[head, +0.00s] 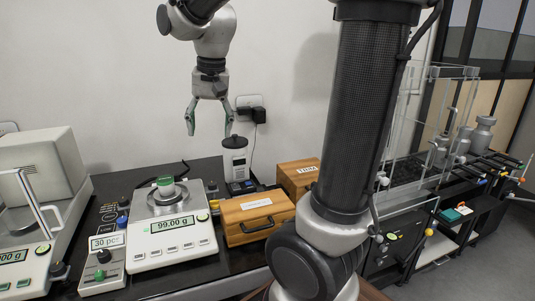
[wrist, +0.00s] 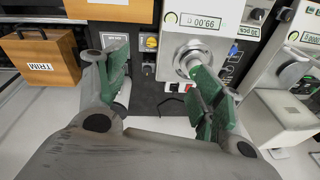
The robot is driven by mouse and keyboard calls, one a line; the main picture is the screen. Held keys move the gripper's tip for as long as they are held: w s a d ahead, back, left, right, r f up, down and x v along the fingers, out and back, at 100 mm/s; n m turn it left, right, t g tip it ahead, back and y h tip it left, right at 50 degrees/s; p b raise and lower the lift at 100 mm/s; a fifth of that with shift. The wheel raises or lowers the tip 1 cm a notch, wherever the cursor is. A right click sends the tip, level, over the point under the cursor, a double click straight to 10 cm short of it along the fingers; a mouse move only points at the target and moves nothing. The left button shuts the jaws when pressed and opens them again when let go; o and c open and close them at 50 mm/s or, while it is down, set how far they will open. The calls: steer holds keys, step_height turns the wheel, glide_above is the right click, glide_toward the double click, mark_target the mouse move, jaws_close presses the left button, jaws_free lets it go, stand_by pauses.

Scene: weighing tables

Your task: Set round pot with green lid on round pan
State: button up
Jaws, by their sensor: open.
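In the wrist view the pan (wrist: 196,46) shows beyond my right finger, and the pot is partly hidden by that green finger. My gripper (head: 209,133) hangs fingers down, open and empty, above and to the right of the pot in the head view. Its two green-padded fingers also show apart in the wrist view (wrist: 157,62). The gripper is clear of the pot.
A wooden box (head: 254,218) sits right of the scale, with a second wooden box (head: 298,177) behind. A dark-topped white container (head: 235,158) stands behind the scale. A counting unit (head: 103,262) and another scale (head: 20,265) with a pale housing stand left. Clear panels rise at right.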

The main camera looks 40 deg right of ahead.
steer(key=s+d+f+n+t, duration=0.1)
steer(key=s+d+n, duration=0.1)
steer(key=s, duration=0.6)
steer(key=s+d+f+n+t, duration=0.1)
steer(key=s+d+f+n, duration=0.1)
steer(key=s, duration=0.7)
steer(key=shift+s+d+f+n, duration=0.15)
steer(key=shift+s+d+n, duration=0.15)
steer(key=shift+d+n, duration=0.45)
